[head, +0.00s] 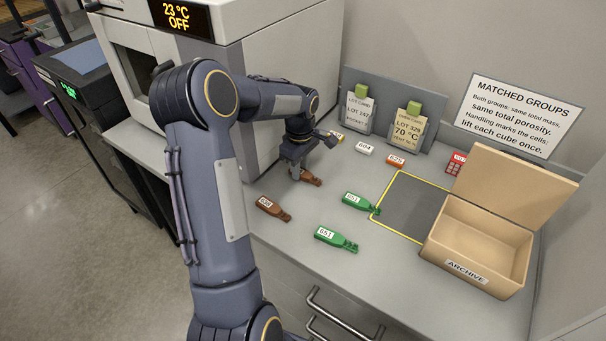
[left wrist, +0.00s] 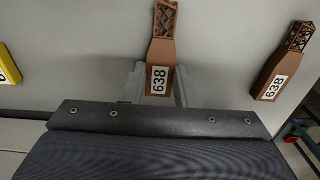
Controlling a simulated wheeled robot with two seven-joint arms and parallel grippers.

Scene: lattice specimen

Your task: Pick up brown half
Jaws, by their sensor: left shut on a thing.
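Two brown halves show, each with a lattice end and a white label. One brown half (head: 311,179) is under my left gripper (head: 297,175), which points down and is shut on it. In the left wrist view this half (left wrist: 162,52), labelled 638, sits between the fingers (left wrist: 159,88), its lattice end pointing away. It is at or very near the bench top; I cannot tell whether it touches. The other brown half (head: 271,208) lies free on the bench, and also shows in the left wrist view (left wrist: 283,66), labelled 638. My right gripper is not in view.
Two green halves (head: 361,202) (head: 336,239) lie nearer the front. White (head: 364,149), orange (head: 395,161) and red (head: 457,162) pieces lie farther back. A yellow-edged grey mat (head: 411,207) and an open archive box (head: 468,260) are at the right. A grey machine (head: 270,75) stands behind my arm.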

